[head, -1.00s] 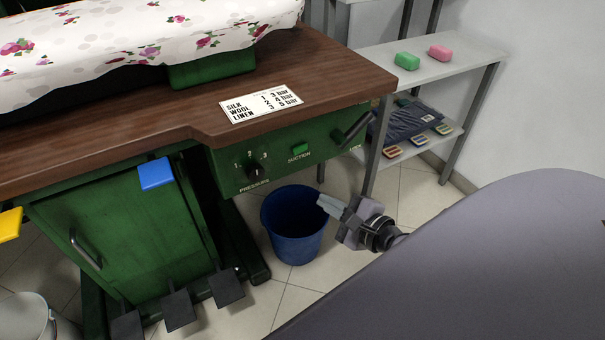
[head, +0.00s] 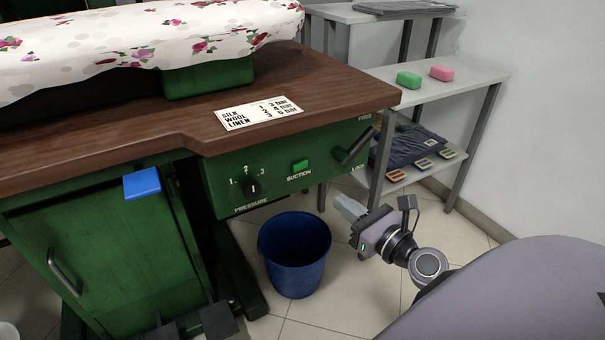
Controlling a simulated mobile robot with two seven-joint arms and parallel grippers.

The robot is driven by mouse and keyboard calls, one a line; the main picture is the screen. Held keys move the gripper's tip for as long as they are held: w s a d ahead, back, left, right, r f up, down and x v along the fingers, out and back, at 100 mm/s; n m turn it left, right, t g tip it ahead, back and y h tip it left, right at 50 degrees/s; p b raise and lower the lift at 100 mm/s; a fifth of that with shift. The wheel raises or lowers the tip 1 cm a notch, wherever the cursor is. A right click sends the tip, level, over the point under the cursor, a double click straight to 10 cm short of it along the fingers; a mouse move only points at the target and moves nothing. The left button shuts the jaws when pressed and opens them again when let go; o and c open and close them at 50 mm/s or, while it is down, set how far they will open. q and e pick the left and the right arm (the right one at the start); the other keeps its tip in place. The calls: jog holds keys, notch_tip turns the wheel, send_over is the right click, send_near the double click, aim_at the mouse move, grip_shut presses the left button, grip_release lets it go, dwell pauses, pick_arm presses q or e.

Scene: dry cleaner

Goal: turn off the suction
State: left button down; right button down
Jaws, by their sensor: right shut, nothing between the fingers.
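The green suction switch (head: 300,166) sits on the green control panel (head: 225,192) under the wooden table edge, above the printed word SUCTION. To its left is the black pressure knob (head: 253,188) with marks 1, 2 and 3. To its right is a dark lever (head: 356,147) between the words FREE and LOCK. My right gripper (head: 346,205) is shut and empty. It shows below and to the right of the switch, apart from the panel. My left gripper is not in view.
A blue bucket (head: 295,262) stands on the floor below the panel. A grey shelf (head: 465,73) with green and pink soap-like blocks stands at the right. A settings card (head: 259,113) lies on the wooden top (head: 320,75).

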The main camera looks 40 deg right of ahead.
jog(key=b, duration=0.1)
send_near(294, 167)
jog(key=w, duration=0.5)
jog(key=shift+w+a, duration=0.15)
jog(key=shift+a, duration=0.05)
jog(key=shift+w+b, duration=0.3)
jog(key=shift+w, duration=0.5)
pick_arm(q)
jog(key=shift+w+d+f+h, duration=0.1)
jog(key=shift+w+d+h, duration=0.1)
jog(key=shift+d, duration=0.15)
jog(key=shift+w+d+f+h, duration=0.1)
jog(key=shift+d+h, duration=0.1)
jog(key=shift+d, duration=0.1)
pick_arm(e)
jog(key=shift+w+r+h+p, duration=0.1)
jog(key=shift+r+h+p, duration=0.2)
jog(key=shift+p, duration=0.2)
jog(key=shift+w+f+m+p, duration=0.1)
jog(key=shift+w+m+p, duration=0.05)
jog(key=shift+m+p, duration=0.25)
jog(key=shift+f, duration=0.15)
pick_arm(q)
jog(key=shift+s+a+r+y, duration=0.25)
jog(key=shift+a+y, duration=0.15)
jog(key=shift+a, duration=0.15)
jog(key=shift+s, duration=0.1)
